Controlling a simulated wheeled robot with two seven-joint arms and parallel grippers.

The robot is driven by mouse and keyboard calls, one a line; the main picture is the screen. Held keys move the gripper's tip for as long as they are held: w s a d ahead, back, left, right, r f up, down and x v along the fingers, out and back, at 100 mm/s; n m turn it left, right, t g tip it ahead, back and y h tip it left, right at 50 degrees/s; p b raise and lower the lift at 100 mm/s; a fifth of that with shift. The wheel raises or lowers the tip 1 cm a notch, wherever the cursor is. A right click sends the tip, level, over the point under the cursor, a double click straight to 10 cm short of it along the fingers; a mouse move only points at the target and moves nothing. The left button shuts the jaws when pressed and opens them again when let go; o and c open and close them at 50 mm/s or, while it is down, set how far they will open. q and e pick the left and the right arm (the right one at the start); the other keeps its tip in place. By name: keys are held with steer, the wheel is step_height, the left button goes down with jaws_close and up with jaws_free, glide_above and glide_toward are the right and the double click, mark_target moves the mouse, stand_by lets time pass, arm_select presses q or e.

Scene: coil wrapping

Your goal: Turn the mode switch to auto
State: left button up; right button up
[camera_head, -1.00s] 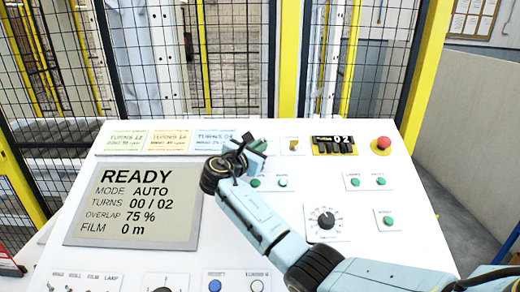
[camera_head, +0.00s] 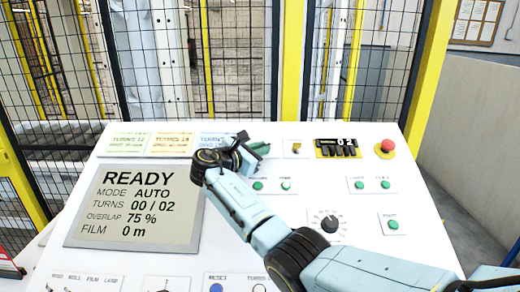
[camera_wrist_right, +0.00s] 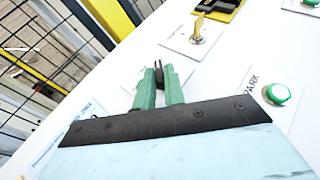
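My right gripper (camera_head: 262,148) reaches over the upper middle of the white control panel. In the right wrist view its two green fingers (camera_wrist_right: 158,82) are close together on either side of a small black switch lever (camera_wrist_right: 158,70), which I take for the mode switch. The fingers appear shut on it, though the contact is partly hidden. The switch's plate shows just beyond the fingers, and its label is not readable. The display (camera_head: 140,202) reads READY, MODE AUTO, TURNS 00 / 02. My left gripper is not in view.
A yellow key-like switch (camera_wrist_right: 200,27) is beside the fingers; it also shows in the head view (camera_head: 296,148). A green PARK button (camera_wrist_right: 277,94) is close to the gripper. A red emergency button (camera_head: 387,147) and a black dial (camera_head: 330,223) stand further right. Mesh fencing rises behind.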

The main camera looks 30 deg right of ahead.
steer(key=o, duration=0.4)
steer(key=b+v, duration=0.1)
steer(key=v, duration=1.1)
steer(key=shift+s+a+f, duration=0.1)
steer(key=shift+a, duration=0.2)
steer(key=shift+s+a, duration=0.15)
steer(key=shift+a, duration=0.25)
